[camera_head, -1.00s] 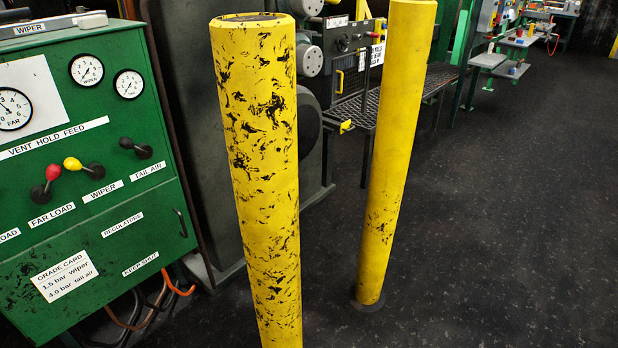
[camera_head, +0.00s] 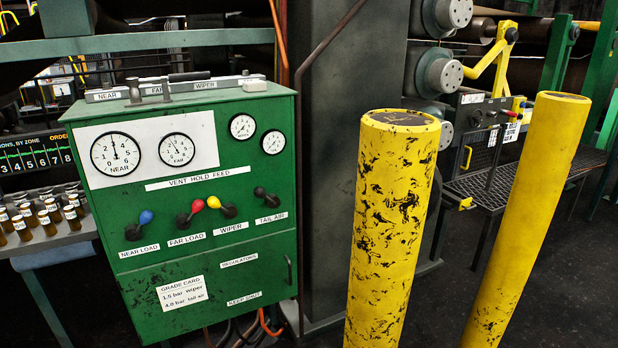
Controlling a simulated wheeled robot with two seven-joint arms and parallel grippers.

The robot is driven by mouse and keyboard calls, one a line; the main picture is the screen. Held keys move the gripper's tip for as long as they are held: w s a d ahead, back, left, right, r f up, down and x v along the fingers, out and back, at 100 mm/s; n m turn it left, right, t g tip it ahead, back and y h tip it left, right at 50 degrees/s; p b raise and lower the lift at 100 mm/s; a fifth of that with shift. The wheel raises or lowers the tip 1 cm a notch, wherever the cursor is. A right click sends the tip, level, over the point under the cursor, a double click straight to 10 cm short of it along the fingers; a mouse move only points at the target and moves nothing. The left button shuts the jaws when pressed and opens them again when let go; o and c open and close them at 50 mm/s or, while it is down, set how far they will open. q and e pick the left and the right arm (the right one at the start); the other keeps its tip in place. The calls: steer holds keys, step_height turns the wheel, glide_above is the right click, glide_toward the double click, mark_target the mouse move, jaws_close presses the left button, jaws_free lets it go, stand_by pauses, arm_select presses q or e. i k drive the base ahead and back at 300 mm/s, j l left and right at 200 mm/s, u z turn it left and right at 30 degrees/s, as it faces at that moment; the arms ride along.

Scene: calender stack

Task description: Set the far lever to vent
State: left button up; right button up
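A green control cabinet (camera_head: 205,265) stands at left centre. On its front, the far load lever has a red knob (camera_head: 197,206) on a black hub above the label FAR LOAD (camera_head: 186,239). Its knob points up and to the right of the hub. A strip (camera_head: 198,178) above the levers reads VENT HOLD FEED, from left to right. The FAR gauge (camera_head: 177,149) is above, on a white plate. Neither of my grippers is in view.
Beside the far lever are a blue-knobbed near load lever (camera_head: 146,217), a yellow-knobbed wiper lever (camera_head: 213,202) and a black tail air lever (camera_head: 260,191). Two yellow bollards (camera_head: 390,230) (camera_head: 525,220) stand to the right. Small bottles (camera_head: 45,218) stand on a shelf at left.

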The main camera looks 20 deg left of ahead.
mark_target(198, 205)
steer(key=u, duration=1.4)
